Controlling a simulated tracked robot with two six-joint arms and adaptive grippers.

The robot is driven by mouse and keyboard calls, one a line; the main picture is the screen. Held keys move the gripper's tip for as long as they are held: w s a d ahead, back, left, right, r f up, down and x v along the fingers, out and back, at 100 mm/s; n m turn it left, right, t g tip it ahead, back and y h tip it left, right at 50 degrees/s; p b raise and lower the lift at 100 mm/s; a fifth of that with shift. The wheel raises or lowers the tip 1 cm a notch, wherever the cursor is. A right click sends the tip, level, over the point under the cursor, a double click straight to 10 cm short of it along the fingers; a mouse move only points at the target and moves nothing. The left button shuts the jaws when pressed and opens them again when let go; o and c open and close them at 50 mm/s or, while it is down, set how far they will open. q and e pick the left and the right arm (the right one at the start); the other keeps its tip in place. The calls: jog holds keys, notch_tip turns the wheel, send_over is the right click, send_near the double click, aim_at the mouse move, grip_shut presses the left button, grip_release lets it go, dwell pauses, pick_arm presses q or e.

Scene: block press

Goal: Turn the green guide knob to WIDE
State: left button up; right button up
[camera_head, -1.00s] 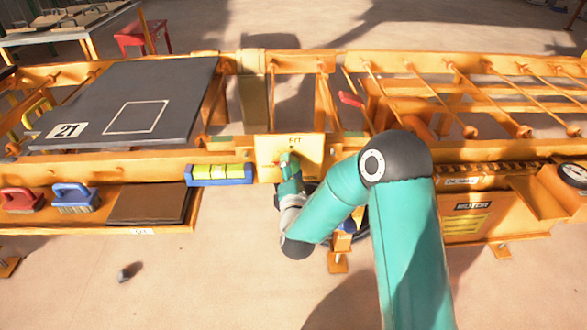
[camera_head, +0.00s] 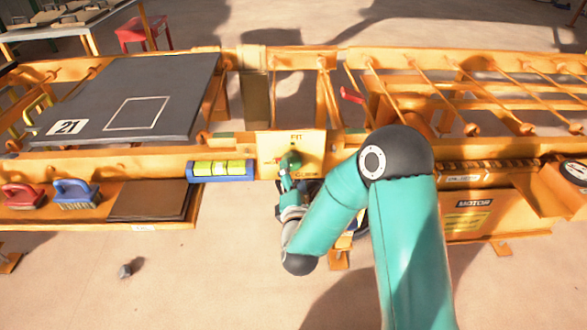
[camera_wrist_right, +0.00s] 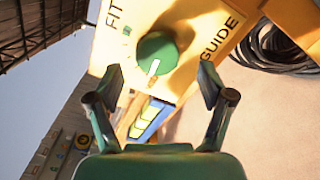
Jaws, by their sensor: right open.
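The green guide knob (camera_wrist_right: 157,54) is on a yellow panel (camera_wrist_right: 190,15) in the right wrist view. Its white pointer line points down in that view, towards my gripper's side. The words FIT and GUIDE show to its left and right; I cannot read WIDE. My right gripper (camera_wrist_right: 160,88) is open and empty, its fingers spread either side of the knob's line and short of it, apart from it. In the head view the knob (camera_head: 290,161) is small, with my right gripper (camera_head: 289,184) just below it. My left gripper is not in view.
A blue and yellow level-like block (camera_head: 220,171) lies left of the panel. A dark board marked 21 (camera_head: 180,85) rests on the orange frame. A red brush (camera_head: 22,196) and a blue brush (camera_head: 75,193) stand at left. A motor box (camera_head: 468,215) is at right.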

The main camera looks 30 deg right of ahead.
jog(key=v, duration=0.3)
jog(key=shift+s+a, duration=0.1)
jog(key=shift+s, duration=0.1)
jog(key=shift+f, duration=0.1)
